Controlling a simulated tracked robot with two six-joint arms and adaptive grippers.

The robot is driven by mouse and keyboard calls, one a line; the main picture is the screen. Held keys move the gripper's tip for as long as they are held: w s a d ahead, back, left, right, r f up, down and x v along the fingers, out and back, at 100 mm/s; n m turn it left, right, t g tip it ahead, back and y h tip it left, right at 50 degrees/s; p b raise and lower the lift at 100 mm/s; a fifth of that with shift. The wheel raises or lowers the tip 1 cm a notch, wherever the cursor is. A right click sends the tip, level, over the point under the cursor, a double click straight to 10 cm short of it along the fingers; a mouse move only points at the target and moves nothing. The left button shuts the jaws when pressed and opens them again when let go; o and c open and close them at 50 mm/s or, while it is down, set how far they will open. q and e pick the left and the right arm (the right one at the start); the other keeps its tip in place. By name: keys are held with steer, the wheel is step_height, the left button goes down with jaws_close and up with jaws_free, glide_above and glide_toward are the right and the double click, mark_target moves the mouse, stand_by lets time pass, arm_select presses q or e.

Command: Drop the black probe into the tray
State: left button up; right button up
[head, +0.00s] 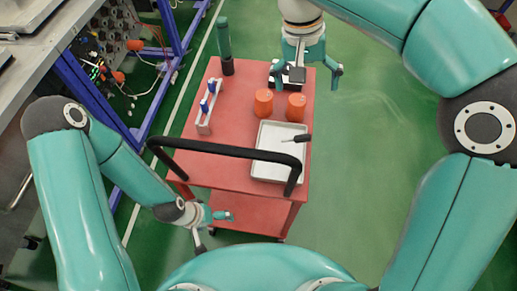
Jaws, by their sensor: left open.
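The black probe (303,138) shows at the right side of the white tray (264,171), its thin tip pointing left over the tray. Its handle reaches the tray's right rim; I cannot tell whether it rests on the rim or inside. The tray sits on the red cart's top (233,99). My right gripper (309,75) is open, with its fingers spread over the far right of the cart, beyond the tray and apart from the probe. My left gripper (217,232) is open and low, at the near side of the cart below its handle.
Two orange cylinders (264,102) (296,107) stand between the tray and my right gripper. A black device (292,76) lies under that gripper. A white rack with blue pieces (206,108) and a green-topped bottle (224,45) stand left. A black handle (221,148) arches over the near edge.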

step_height(320, 180, up, 7)
steer(key=a, duration=0.1)
steer(key=shift+w+a+r, duration=0.15)
steer(key=shift+a, duration=0.05)
stand_by(0.5)
stand_by(0.4)
